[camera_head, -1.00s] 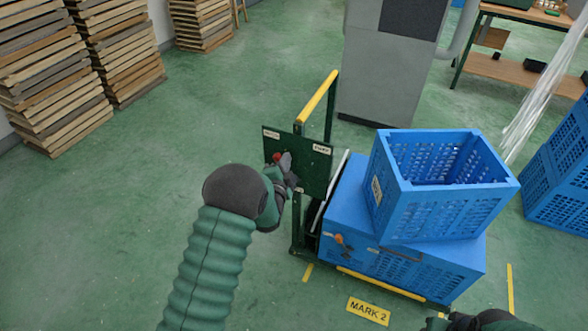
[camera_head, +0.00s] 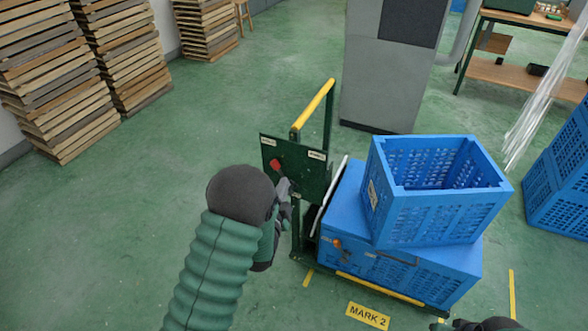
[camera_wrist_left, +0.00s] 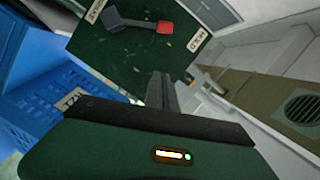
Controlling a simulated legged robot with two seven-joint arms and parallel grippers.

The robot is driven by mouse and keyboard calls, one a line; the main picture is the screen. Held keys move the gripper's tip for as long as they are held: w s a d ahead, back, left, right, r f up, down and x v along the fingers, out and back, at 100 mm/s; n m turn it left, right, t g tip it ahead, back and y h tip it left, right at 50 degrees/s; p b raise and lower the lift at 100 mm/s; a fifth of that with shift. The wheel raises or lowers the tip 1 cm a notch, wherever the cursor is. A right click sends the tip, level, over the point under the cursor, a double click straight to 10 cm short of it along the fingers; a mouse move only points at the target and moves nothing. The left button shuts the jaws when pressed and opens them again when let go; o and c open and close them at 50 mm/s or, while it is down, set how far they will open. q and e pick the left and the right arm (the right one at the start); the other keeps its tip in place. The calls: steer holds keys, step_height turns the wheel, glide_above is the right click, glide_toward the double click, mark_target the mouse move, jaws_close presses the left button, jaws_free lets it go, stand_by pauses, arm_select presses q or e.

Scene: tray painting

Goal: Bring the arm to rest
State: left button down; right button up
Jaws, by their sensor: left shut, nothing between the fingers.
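My left gripper (camera_head: 284,189) is shut and empty, just in front of the lower part of the dark green panel (camera_head: 312,178) on the cart. In the left wrist view its closed fingers (camera_wrist_left: 161,90) point at the panel (camera_wrist_left: 110,52). A lever with a red end (camera_head: 275,166) sits on the panel, with the fingers apart from it; it also shows in the left wrist view (camera_wrist_left: 165,27). A white label sits at each upper side of the panel. A dark part of my right arm shows at the bottom right edge; its fingers cannot be made out.
The cart with a yellow handle bar (camera_head: 314,105) carries a blue crate (camera_head: 440,215) on a larger blue box (camera_head: 400,268). A grey cabinet (camera_head: 385,90) stands behind it. Wooden pallets (camera_head: 50,80) are stacked at the left. The floor left of the cart is clear.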

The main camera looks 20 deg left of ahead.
arm_select(q)
steer(key=s+d+f+n+g+h, duration=0.15)
steer(key=s+n+g, duration=0.25)
steer(key=s, duration=0.4)
steer(key=s+d+n+g+h, duration=0.1)
steer(key=s+d+n+g, duration=0.3)
steer(key=s, duration=0.5)
steer(key=s+d+f+n+g+h, duration=0.1)
steer(key=s+d+n+g, duration=0.15)
steer(key=s+g, duration=0.4)
steer(key=s+r+p, duration=0.3)
steer(key=r+p, duration=1.4)
steer(key=shift+a+r+t+p, duration=0.25)
steer(key=shift+r+t+p, duration=0.1)
arm_select(e)
steer(key=w+v, duration=0.2)
steer(key=v, duration=0.6)
steer(key=w+r+v, duration=0.1)
steer(key=w+v, duration=0.1)
steer(key=v, duration=0.7)
steer(key=shift+a+r, duration=0.2)
steer(key=shift+a, duration=0.2)
arm_select(q)
steer(key=shift+n, duration=0.25)
arm_select(e)
steer(key=shift+s, duration=0.1)
